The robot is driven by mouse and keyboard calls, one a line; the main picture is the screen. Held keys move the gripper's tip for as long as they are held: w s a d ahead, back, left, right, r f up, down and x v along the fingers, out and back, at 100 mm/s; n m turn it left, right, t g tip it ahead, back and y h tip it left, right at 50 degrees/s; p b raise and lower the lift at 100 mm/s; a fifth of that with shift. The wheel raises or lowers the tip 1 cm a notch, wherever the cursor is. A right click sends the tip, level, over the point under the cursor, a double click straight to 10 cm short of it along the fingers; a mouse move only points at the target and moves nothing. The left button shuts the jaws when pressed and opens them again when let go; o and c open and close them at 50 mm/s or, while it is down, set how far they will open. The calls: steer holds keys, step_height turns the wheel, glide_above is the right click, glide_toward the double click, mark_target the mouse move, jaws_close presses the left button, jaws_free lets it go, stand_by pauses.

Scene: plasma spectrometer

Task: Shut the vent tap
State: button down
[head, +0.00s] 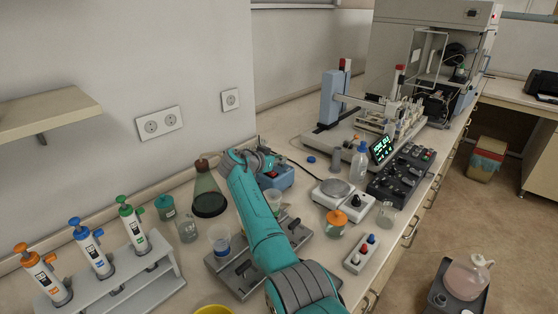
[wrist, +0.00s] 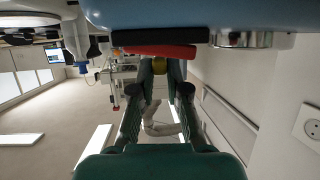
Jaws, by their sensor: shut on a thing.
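My gripper (wrist: 160,68) reaches to the blue box in the wrist view, which is upside down. There my gripper (head: 262,160) is small and the tap is hidden.
A dark green flask (head: 208,195) stands just left of my arm. A white hot plate (head: 342,194) and an orange-capped jar (head: 336,222) stand to its right. Beakers and a pipette rack (head: 120,275) are at the front left. The wall is close behind.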

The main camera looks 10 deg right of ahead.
steer(key=shift+a+f+m+g+h, duration=0.1)
steer(key=shift+f+m+g+h, duration=0.1)
steer(key=shift+m+g+h, duration=0.35)
stand_by(0.5)
steer(key=c, duration=1.2)
jaws_free()
steer(key=shift+w, duration=0.1)
steer(key=shift+o, duration=0.2)
steer(key=shift+a+r, duration=0.1)
steer(key=shift+r, duration=0.05)
steer(key=v, duration=1.1)
steer(key=shift+s+a+r, duration=0.2)
steer(key=shift+s+a, duration=0.05)
steer(key=shift+r, duration=0.1)
step_height(320, 180, up, 8)
